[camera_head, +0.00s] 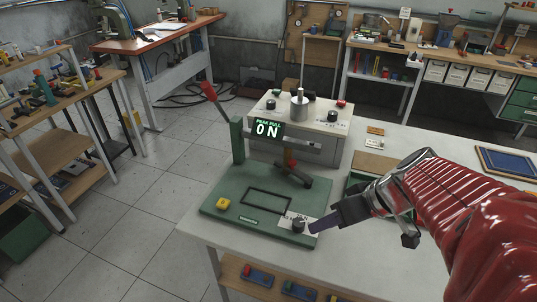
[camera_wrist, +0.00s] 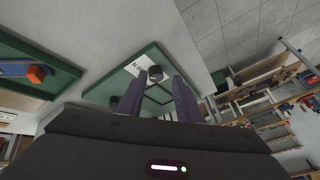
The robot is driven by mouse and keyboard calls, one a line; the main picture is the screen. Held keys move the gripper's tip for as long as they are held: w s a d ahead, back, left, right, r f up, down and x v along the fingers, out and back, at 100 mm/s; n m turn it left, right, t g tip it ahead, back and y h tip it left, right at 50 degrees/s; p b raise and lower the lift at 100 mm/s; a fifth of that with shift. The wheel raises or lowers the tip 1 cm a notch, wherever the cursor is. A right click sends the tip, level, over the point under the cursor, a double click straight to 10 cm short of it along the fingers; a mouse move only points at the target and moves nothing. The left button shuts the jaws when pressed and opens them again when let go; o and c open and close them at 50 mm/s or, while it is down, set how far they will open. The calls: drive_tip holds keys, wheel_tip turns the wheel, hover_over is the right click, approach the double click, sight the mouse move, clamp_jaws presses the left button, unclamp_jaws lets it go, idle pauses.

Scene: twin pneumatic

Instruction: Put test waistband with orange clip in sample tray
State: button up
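In the wrist view a blue strip with an orange piece (camera_wrist: 36,73) lies over a green tray (camera_wrist: 68,82) at the left. It looks like the waistband with the orange clip, though its left part is cut off. In the head view the green tray (camera_head: 352,186) is largely hidden behind my arm. In the head view my gripper (camera_head: 316,227) is beside the black knob (camera_head: 298,226) on the green test rig's base (camera_head: 225,205). I cannot tell whether it touches the knob.
The rig has a red lever (camera_head: 208,90), a display (camera_head: 267,129) reading "PEAK PULL 0 N" and a yellow button (camera_head: 223,203). A grey control box (camera_head: 305,120) stands behind.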

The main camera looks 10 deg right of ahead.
drive_tip(key=s+a+r+m+h, duration=0.2)
drive_tip(key=s+a+r+h, duration=0.2)
drive_tip(key=a+r, duration=0.2)
drive_tip(key=shift+s+a+t, duration=0.15)
drive_tip(key=shift+a+t, duration=0.25)
drive_tip(key=shift+a, duration=0.4)
idle(0.9)
